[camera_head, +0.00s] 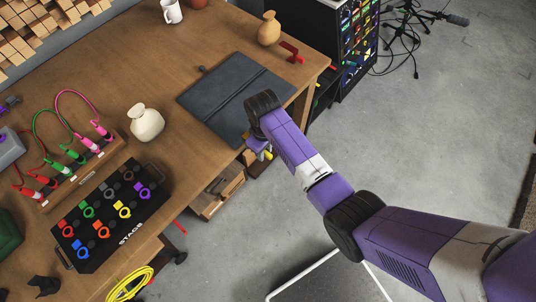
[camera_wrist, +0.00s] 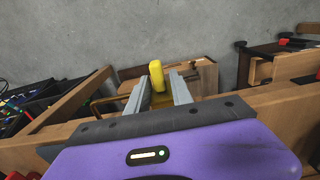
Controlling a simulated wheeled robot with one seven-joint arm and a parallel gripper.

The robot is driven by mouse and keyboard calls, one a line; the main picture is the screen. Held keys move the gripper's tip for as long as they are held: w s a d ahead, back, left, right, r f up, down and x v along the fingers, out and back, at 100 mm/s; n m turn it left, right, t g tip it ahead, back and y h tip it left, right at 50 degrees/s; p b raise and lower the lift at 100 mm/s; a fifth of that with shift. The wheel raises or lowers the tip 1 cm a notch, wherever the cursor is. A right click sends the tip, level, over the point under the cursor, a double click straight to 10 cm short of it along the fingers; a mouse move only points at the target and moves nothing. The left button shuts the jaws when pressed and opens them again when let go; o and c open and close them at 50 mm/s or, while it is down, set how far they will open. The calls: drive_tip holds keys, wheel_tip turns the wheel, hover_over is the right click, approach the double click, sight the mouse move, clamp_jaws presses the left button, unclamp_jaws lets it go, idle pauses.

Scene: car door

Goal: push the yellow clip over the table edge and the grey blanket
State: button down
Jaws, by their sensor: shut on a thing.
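The yellow clip (camera_wrist: 157,75) stands between my gripper's two grey fingers (camera_wrist: 160,88) in the wrist view. My gripper is shut on it. In the head view my gripper (camera_head: 260,150) is at the table's front edge, beside the near corner of the grey blanket. A small bit of the yellow clip (camera_head: 267,155) shows there. The grey blanket (camera_head: 225,92) lies flat on the wooden table (camera_head: 185,55) and reaches its front edge. My arm hides part of that edge, so I cannot tell whether the clip is around the edge and blanket.
A red clamp (camera_head: 291,53) sits near the table's far right corner, beside a tan vase (camera_head: 269,29). A cream vase (camera_head: 146,123) stands left of the blanket. An open wooden drawer (camera_head: 217,190) is below the edge.

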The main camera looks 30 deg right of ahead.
drive_tip(key=shift+w+a+b, duration=0.25)
drive_tip(key=shift+w+b, duration=0.35)
drive_tip(key=shift+w, duration=0.2)
drive_tip(key=shift+w+a+b, duration=0.25)
drive_tip(key=shift+w+b, duration=0.35)
drive_tip(key=shift+w, duration=0.15)
drive_tip(key=shift+w+a+b, duration=0.25)
drive_tip(key=shift+w+b, duration=0.35)
drive_tip(key=shift+w, duration=0.2)
drive_tip(key=c, duration=1.1)
unclamp_jaws()
drive_tip(key=shift+o, duration=0.2)
wheel_tip(320, 180, up, 8)
drive_tip(key=shift+f, duration=0.1)
drive_tip(key=shift+w, duration=0.15)
